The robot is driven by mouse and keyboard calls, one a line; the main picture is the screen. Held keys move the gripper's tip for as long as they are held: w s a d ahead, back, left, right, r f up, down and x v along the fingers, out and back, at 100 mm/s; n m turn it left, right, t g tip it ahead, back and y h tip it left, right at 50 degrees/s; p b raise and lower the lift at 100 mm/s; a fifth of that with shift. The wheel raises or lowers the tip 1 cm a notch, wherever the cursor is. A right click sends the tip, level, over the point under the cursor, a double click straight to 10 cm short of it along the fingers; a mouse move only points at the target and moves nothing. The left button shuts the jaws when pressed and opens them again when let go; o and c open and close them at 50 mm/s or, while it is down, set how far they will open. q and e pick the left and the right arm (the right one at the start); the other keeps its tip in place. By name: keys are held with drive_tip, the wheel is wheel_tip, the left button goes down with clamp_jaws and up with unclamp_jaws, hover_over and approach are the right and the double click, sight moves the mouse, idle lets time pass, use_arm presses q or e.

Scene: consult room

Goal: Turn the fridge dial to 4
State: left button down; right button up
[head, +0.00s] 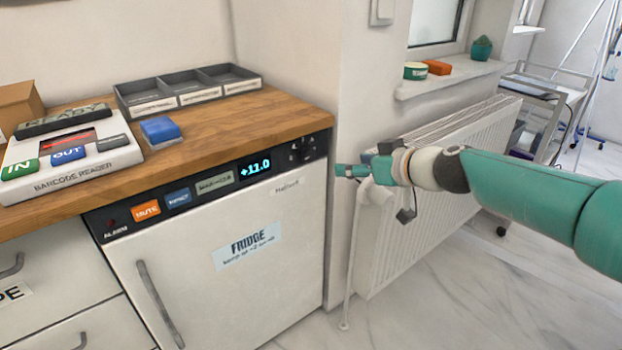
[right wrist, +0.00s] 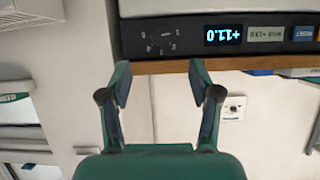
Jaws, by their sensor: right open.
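The fridge (head: 200,280) has a black control panel (head: 205,182) along its top, under the wooden worktop. The small dark dial (head: 301,151) sits at the panel's right end, and its setting is too small to read. In the right wrist view, which is upside down, the dial (right wrist: 160,42) shows with faint numbers around it. My right gripper (head: 341,171) is just right of the panel's end, apart from the dial. In the right wrist view its open, empty fingers (right wrist: 160,80) point toward the dial. My left gripper is out of view.
A lit display (head: 255,167) reads about +11.0, beside orange and blue buttons. The worktop (head: 215,120) holds a barcode reader (head: 70,160), a blue block (head: 160,130) and a grey tray (head: 185,90). A white radiator (head: 430,220) stands close behind my right arm.

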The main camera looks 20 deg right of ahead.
drive_tip(key=r, duration=0.1)
drive_tip(key=p, duration=0.3)
approach(311, 156)
drive_tip(key=shift+t, duration=0.3)
drive_tip(key=x, duration=0.9)
drive_tip(key=shift+w+a+f, duration=0.2)
drive_tip(key=shift+a+f, duration=0.05)
drive_tip(key=shift+f, duration=0.05)
drive_tip(key=c, duration=1.1)
drive_tip(key=shift+c, duration=0.2)
